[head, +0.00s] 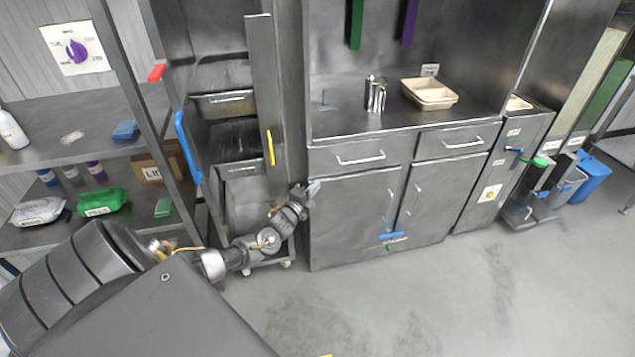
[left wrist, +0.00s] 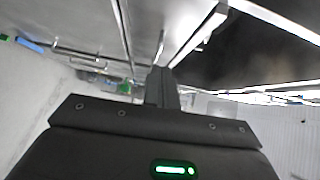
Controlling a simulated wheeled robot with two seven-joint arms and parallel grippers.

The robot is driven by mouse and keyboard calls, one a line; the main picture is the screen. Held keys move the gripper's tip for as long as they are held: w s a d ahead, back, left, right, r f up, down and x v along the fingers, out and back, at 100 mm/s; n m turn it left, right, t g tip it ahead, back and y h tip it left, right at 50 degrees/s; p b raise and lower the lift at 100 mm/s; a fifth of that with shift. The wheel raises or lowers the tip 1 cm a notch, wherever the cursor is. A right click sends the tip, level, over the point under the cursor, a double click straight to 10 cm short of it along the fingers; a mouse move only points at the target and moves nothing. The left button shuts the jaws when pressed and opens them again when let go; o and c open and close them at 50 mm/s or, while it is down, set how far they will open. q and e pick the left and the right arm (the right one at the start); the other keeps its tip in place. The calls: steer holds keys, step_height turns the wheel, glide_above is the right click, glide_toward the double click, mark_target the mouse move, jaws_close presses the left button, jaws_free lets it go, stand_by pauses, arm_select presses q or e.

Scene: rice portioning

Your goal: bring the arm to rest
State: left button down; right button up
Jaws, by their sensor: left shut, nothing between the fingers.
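My left arm reaches in from the lower left of the head view. Its gripper (head: 312,189) is shut and empty, in front of the left edge of the steel counter cabinet (head: 355,215). The left wrist view shows the gripper's closed fingers (left wrist: 161,86) with nothing between them. I cannot tell whether the fingertips touch the cabinet. My right gripper is in neither view.
A tall open rack (head: 229,137) with pans stands left of the cabinet. A shelf (head: 85,160) with packets is at the left. A beige tray (head: 430,94) and a metal utensil holder (head: 375,95) stand on the counter. The grey floor (head: 400,300) in front is clear.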

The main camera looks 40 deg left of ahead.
arm_select(q)
steer(key=shift+a+f, duration=0.15)
steer(key=s+f+n+g, duration=0.3)
steer(key=f+n, duration=0.1)
steer(key=f, duration=0.4)
steer(key=s+f+n+g, duration=0.2)
steer(key=s+f+n, duration=0.15)
steer(key=f, duration=0.55)
steer(key=s+d+f+n+g, duration=0.2)
steer(key=s+f, duration=0.5)
steer(key=s+d+f+n+g, duration=0.1)
steer(key=s+d+f+g, duration=0.2)
steer(key=s+f, duration=0.4)
steer(key=s+d+f+n+g+h, duration=0.1)
steer(key=s+d+f, duration=0.3)
steer(key=s, duration=0.7)
steer(key=s+d+f+n+g, duration=0.1)
steer(key=s+d+f+g, duration=0.2)
steer(key=s+d, duration=0.5)
steer(key=s+d+f+n+g+h, duration=0.1)
steer(key=s+d+f, duration=0.5)
steer(key=s, duration=1)
steer(key=shift+g+h, duration=0.3)
steer(key=shift+g, duration=0.6)
